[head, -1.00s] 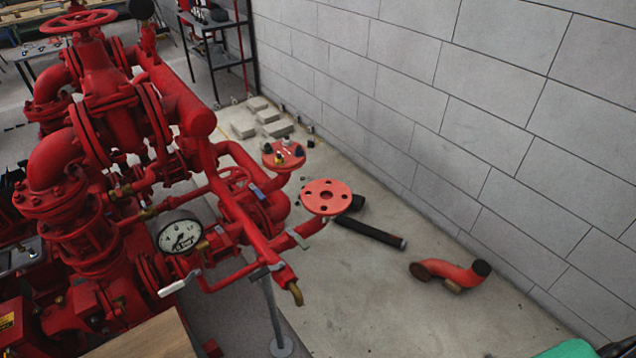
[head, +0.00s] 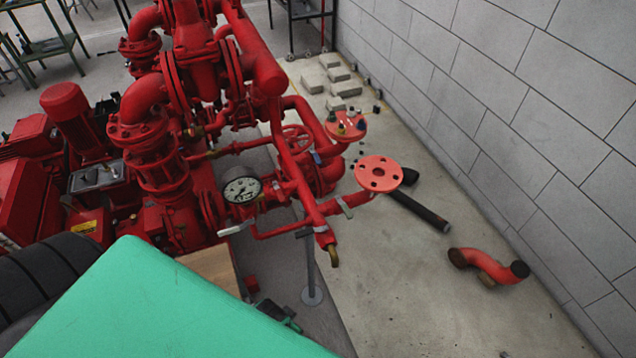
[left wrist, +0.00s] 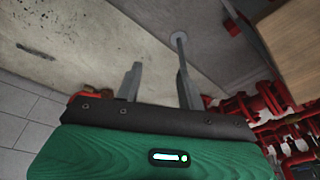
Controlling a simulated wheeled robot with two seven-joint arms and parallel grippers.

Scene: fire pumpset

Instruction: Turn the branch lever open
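The branch lever (head: 237,228) is a pale, straight handle on the red branch pipe, just below the round pressure gauge (head: 241,188). It points to the left and slightly down in the head view. My left gripper (left wrist: 158,82) shows in the left wrist view with its two grey fingers apart and nothing between them. The lever is not clear to me in that view. In the head view a large green part of mine fills the bottom left, and I cannot make out the fingertips there. My right gripper is in neither view.
The red pumpset (head: 160,130) fills the left and middle. A brass-tipped red pipe end (head: 331,250) sticks out above a grey support post (head: 311,275). A flange (head: 378,174) stands to its right. A loose red elbow (head: 488,267) and black pipe (head: 418,212) lie on open floor beside the wall.

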